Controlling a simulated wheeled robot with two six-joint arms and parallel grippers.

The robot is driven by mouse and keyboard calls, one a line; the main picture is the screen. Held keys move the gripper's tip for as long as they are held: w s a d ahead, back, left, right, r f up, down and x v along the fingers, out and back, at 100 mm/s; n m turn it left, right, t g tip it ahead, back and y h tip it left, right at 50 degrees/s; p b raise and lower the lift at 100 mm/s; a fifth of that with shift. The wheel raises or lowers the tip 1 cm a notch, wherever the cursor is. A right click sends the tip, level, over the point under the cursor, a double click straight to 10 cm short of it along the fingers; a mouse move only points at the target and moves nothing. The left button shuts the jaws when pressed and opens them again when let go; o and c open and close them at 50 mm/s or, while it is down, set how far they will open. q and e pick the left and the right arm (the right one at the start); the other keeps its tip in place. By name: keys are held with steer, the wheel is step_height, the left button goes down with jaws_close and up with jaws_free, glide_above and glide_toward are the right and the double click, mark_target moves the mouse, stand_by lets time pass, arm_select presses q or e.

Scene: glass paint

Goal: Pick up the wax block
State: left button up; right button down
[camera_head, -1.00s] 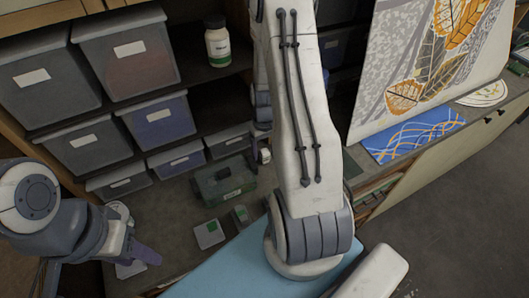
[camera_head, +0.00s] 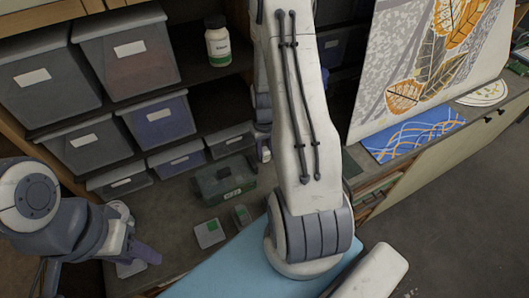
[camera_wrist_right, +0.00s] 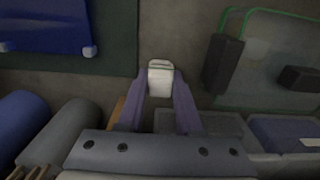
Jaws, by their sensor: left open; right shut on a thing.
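A small whitish block (camera_wrist_right: 160,79), which I take for the wax block, sits between the purple fingers of my right gripper (camera_wrist_right: 160,95) in the right wrist view. The fingers touch its two sides, so the gripper is shut on it. In the head view my right arm hides most of that gripper and the block. My left gripper (camera_head: 146,256) is low at the left in the head view, over the bench; it is open, with no object visible in it.
A green case (camera_head: 225,181) stands on the bench, with small green-and-white items (camera_head: 209,233) in front. Grey bins (camera_head: 125,50) and a white bottle (camera_head: 217,42) fill the shelves behind. A blue patterned panel (camera_head: 413,134) lies at the right.

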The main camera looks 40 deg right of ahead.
steer(key=r, duration=0.1)
steer(key=r+b, duration=0.1)
steer(key=s+r+b, duration=0.1)
steer(key=r, duration=0.1)
steer(key=shift+d, duration=0.25)
steer(key=s+d+r+b, duration=0.3)
steer(key=s+r, duration=0.3)
steer(key=s, duration=0.4)
steer(key=shift+r, duration=0.35)
steer(key=shift+s, duration=0.1)
